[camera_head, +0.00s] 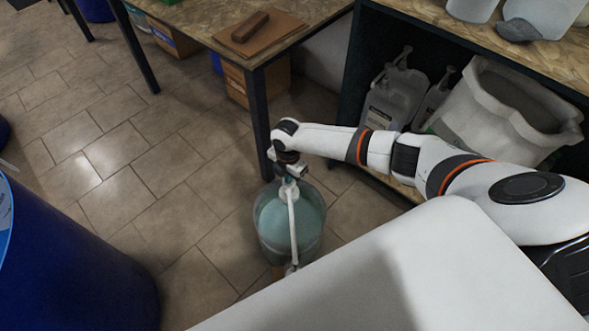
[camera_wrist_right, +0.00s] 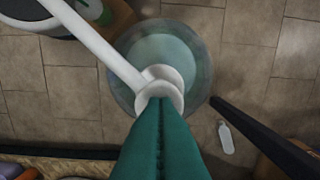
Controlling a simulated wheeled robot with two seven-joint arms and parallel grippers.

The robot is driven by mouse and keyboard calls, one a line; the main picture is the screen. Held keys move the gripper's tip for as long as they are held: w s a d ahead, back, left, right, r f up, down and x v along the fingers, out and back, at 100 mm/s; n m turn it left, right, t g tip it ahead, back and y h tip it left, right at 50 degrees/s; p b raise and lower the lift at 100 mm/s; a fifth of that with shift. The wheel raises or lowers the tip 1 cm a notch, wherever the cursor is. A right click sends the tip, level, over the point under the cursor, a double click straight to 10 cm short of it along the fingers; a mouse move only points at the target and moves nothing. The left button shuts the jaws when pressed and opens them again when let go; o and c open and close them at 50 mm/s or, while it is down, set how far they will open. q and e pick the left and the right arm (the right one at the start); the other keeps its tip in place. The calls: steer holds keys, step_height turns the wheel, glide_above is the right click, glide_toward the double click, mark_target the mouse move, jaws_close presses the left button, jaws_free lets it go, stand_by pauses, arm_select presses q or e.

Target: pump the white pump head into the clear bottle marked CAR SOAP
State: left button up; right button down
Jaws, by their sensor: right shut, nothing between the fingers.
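The white pump head (camera_head: 289,194) stands on a clear drum (camera_head: 306,240) of pale teal liquid on the floor; its long white spout (camera_head: 293,235) runs toward me. The pump head (camera_wrist_right: 170,76) and drum (camera_wrist_right: 124,78) also show in the right wrist view. My right gripper (camera_head: 288,178) is directly above the pump head; its green fingers (camera_wrist_right: 158,103) are shut with nothing between them, their tips at the head. I cannot tell whether they touch it. I cannot make out the bottle marked CAR SOAP near the spout's end. My left gripper is out of view.
A blue barrel (camera_head: 75,260) stands at the left. A wooden table (camera_head: 215,15) is behind the drum, with a dark leg (camera_head: 258,120) close by. Clear jugs (camera_head: 392,100) and a white bin (camera_head: 500,110) sit on the shelf at right. Tiled floor is free left of the drum.

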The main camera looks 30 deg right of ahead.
steer(key=shift+f, duration=0.5)
step_height(320, 180, up, 6)
steer(key=p, duration=0.5)
steer(key=shift+f, duration=0.1)
steer(key=shift+f+b, duration=2.2)
steer(key=shift+f, duration=0.55)
step_height(320, 180, up, 6)
steer(key=p, duration=0.5)
steer(key=shift+f, duration=0.1)
